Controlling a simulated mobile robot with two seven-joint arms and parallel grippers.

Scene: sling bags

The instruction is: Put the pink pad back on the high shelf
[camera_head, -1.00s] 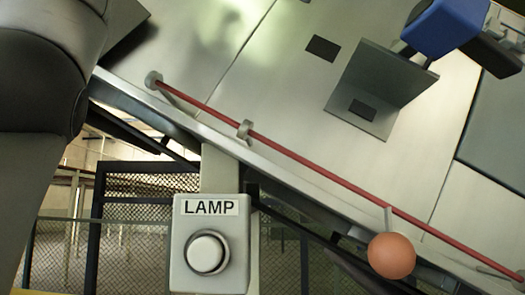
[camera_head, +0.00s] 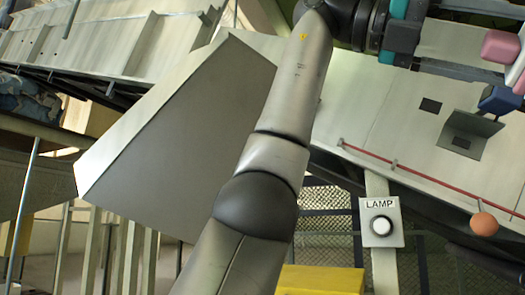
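A pink block (camera_head: 500,47) that may be the pink pad shows at the upper right. It is close to dark bars at the end of my arm. Another pink piece at the right edge is cut off by the frame. My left arm rises from the bottom middle to a black wrist at the top, with teal and pink parts beyond it. My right gripper is not in view. I cannot tell which surface is the high shelf.
A sloped metal panel (camera_head: 385,125) carries a grey bracket (camera_head: 465,138), with a blue block (camera_head: 500,99) near it. A LAMP button box (camera_head: 381,222) and a yellow box (camera_head: 320,280) are below.

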